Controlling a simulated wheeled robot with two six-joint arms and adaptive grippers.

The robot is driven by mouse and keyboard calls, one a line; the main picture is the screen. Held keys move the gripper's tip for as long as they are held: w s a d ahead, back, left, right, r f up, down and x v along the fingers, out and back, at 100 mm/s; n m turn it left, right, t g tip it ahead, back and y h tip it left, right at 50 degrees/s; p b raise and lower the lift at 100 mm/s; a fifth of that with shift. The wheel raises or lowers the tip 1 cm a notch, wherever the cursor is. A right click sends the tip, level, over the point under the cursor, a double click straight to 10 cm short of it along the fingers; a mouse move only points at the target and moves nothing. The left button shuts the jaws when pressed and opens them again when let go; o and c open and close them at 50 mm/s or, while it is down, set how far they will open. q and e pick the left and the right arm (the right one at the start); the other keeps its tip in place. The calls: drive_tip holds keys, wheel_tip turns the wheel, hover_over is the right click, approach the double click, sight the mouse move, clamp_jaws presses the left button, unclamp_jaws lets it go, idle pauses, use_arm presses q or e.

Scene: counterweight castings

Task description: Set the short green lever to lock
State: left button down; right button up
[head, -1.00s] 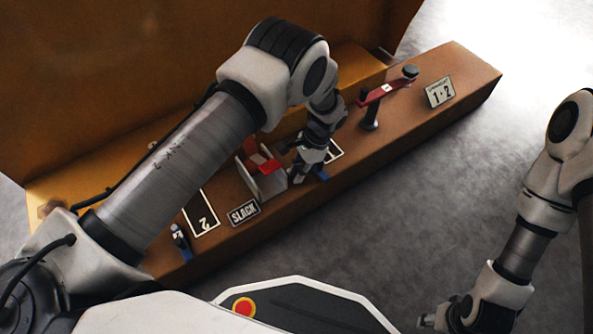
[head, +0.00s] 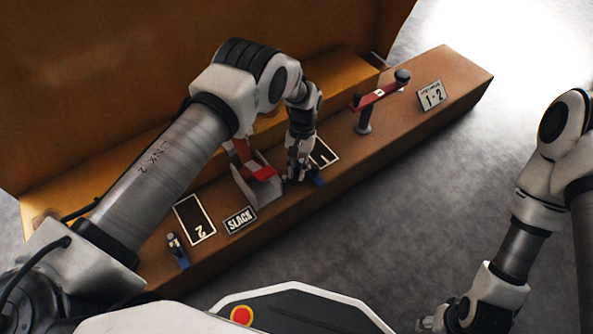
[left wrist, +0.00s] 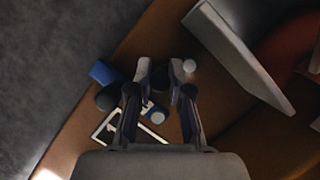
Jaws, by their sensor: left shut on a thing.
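I see no lever that is clearly green. A small blue lever (head: 317,180) sits beside the black plate marked 1 (head: 324,152); its blue part (left wrist: 103,72) shows in the left wrist view. My left gripper (head: 296,177) points down at this lever. Its fingertips (left wrist: 160,72) are closed around a dark part there, mostly hidden between them. A similar blue lever with a grey top (head: 177,250) stands by the plate marked 2 (head: 195,219). A red lever in a grey bracket (head: 257,170) is by the SLACK sign (head: 240,220). My right gripper (head: 440,322) is low at the right, its jaws unclear.
A longer red lever with a black knob (head: 380,96) stands farther right on the brown ledge (head: 455,75), near a "1 - 2" sign (head: 431,96). The grey bracket is close to my left gripper. An orange-brown wall rises behind. The grey floor in front is clear.

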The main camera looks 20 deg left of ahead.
use_arm(q)
drive_tip(key=shift+w+n, duration=0.15)
drive_tip(key=shift+n, duration=0.25)
drive_tip(key=c, duration=1.1)
unclamp_jaws()
drive_tip(key=shift+o, duration=0.2)
drive_tip(key=v, duration=1.2)
drive_tip(key=shift+a, duration=0.25)
drive_tip(key=shift+d, duration=0.1)
